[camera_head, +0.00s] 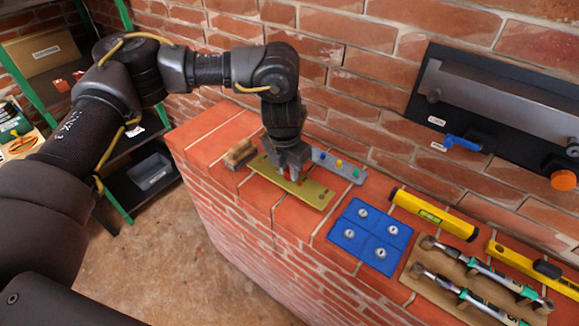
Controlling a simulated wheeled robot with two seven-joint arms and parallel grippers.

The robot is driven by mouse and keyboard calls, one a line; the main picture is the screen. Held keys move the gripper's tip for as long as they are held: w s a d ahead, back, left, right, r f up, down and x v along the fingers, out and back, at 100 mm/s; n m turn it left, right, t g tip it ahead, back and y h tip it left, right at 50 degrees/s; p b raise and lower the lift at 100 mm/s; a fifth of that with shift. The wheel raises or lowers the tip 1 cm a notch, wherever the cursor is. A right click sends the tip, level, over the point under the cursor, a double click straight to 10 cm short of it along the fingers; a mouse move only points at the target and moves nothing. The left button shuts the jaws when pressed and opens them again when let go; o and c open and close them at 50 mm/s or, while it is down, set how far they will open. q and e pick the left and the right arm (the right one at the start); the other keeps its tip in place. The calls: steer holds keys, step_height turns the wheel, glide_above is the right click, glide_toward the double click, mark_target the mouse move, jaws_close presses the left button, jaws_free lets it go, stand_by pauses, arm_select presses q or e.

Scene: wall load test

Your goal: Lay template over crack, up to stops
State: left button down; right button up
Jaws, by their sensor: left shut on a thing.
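The template is an olive-yellow flat plate (313,194) with holes, over the top of the low brick wall (205,137). My left gripper (288,170) comes down from above and is shut on the template near its middle. I cannot tell whether the plate touches the bricks. No crack can be made out for sure; part of the wall top is hidden under the plate and gripper. The stops cannot be told apart either. My right gripper is not in view.
A wooden-handled brush (239,153) lies just left of the template. A blue mat with round pieces (350,217), a yellow level (433,214) and a board with torque wrenches (413,273) lie to the right.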

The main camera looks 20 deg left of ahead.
mark_target(289, 180)
arm_select(q)
step_height(289, 180, down, 4)
steer(key=shift+f+b, duration=0.1)
steer(key=shift+b, duration=1.15)
steer(key=shift+f, duration=0.1)
steer(key=shift+f+b, duration=0.65)
steer(key=shift+f, duration=0.05)
stand_by(0.4)
steer(key=c, duration=1)
jaws_free()
steer(key=shift+o, duration=0.2)
steer(key=shift+r, duration=0.15)
